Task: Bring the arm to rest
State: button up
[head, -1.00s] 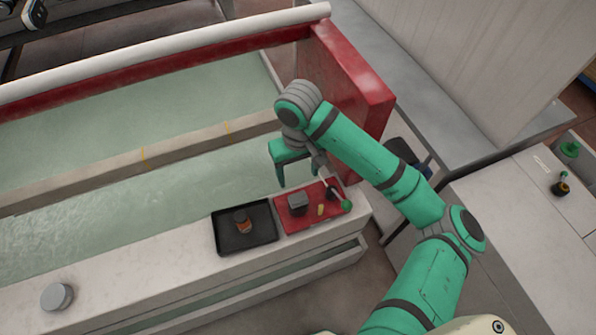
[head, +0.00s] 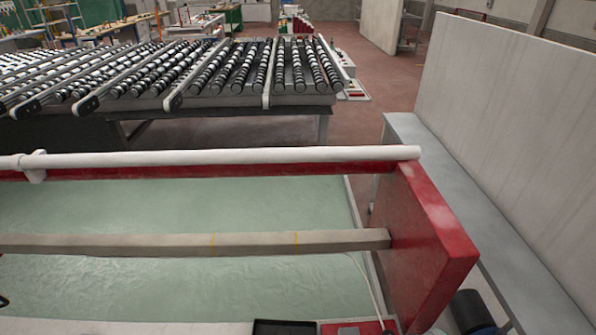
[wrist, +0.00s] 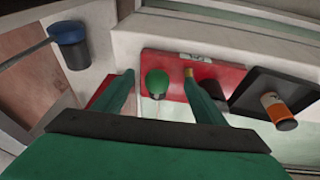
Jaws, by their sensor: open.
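My gripper (wrist: 158,75) shows in the wrist view with its two green fingers apart, over the red tray (wrist: 230,70). A green rounded piece (wrist: 157,82) shows between the fingers, and they do not appear to grip it. A small yellow piece (wrist: 188,73) shows at the right fingertip; I cannot tell whether they touch. A dark block (wrist: 208,87) is partly hidden behind the right finger.
A black tray (wrist: 240,98) holding an orange and black cylinder (wrist: 277,108) lies right of the red one. A blue-topped dark container (wrist: 70,45) stands at left. The head view shows a red end panel (head: 425,245), a beam (head: 150,244) and a roller table (head: 215,100) behind.

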jog(key=s+a+f+n+t, duration=0.15)
jog(key=s+f, duration=0.25)
jog(key=s, duration=0.4)
jog(key=s+a+f+t, duration=0.2)
jog(key=s+f, duration=0.2)
jog(key=s, duration=0.4)
jog(key=s+a+r+t+y, duration=0.1)
jog(key=s+a, duration=0.2)
jog(key=a, duration=0.2)
jog(key=s+a+r+t, duration=0.1)
jog(key=s+a+t, duration=0.1)
jog(key=a, duration=0.3)
jog(key=a+r+m+t, duration=0.1)
jog(key=a+r+t, duration=0.4)
jog(key=a+r, duration=0.8)
jog(key=shift+w, duration=0.2)
jog(key=shift+m+t, duration=0.25)
